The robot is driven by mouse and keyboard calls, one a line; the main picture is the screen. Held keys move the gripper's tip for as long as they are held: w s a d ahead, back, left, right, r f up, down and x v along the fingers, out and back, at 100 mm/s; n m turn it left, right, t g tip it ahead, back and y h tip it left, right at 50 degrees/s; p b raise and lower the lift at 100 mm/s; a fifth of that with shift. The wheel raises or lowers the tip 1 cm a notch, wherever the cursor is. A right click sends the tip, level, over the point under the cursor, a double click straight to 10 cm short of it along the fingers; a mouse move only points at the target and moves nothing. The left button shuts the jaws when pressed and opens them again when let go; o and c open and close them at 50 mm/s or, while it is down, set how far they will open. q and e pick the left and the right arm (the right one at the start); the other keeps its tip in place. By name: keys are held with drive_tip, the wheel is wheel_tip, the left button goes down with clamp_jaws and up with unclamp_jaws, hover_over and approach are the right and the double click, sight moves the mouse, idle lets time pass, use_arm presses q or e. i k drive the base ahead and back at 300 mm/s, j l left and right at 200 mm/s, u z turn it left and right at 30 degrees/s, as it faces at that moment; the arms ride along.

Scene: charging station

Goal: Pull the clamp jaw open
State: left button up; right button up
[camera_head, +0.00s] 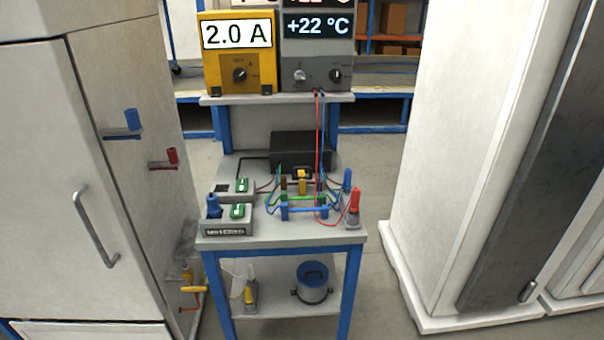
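A small fixture with a blue bar (304,212) at its front stands in the middle of the bench top (270,236). Green parts and a yellow block (302,183) sit just behind the bar, with a brown block to their left. The blue bar may be the clamp jaw, but it is too small to tell for sure or to see how far it is open. Coloured wires run around the fixture and hide part of it. Neither of my grippers shows in the head view.
Green-switch boxes (227,228), a blue-handled plug (347,180) and a red-handled plug (354,203) flank the fixture; a black box (300,150) is behind. Meters (239,55) stand on the shelf above. Tall cabinets (85,180) close in both sides, with floor between.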

sight(301, 177)
drive_tip(key=i+j+z, duration=0.2)
drive_tip(key=i, duration=0.25)
drive_tip(key=i+j+z, duration=0.15)
drive_tip(key=i, duration=0.35)
